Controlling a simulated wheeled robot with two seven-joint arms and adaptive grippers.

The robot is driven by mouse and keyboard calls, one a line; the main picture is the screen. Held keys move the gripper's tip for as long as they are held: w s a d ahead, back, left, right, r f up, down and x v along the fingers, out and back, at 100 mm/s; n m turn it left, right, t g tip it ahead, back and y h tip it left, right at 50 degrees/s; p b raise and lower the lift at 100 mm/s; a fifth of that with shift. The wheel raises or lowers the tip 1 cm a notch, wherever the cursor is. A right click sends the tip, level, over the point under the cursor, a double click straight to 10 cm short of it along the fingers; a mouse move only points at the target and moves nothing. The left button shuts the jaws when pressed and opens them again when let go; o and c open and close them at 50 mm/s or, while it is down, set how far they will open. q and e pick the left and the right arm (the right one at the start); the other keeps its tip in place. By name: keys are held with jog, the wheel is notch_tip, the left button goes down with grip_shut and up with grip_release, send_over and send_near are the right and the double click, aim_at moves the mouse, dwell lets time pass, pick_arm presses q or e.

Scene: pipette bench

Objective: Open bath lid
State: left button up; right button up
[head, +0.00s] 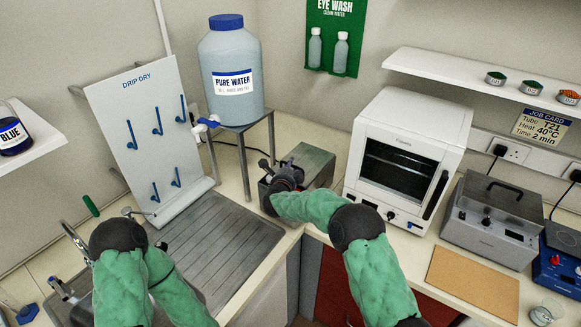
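The bath looks to be the grey metal box (478,232) on the right of the bench, with a knob on its front. Its dark lid (503,198) lies flat and shut on top, with a black handle (504,187) across it. My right gripper (268,176) is far to the left of the bath, beside another grey metal box (312,160). It is seen from behind, mostly hidden by its own wrist, so its fingers and any contact are unclear. My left arm is bent over the sink area; its gripper does not show.
A white oven (403,115) stands between my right gripper and the bath. A brown board (473,283) lies before the bath, with a glass beaker (547,311) beside it. A blue device (560,262) is close on its right. A shelf (480,80) hangs above.

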jog(key=shift+w, duration=0.15)
grip_shut()
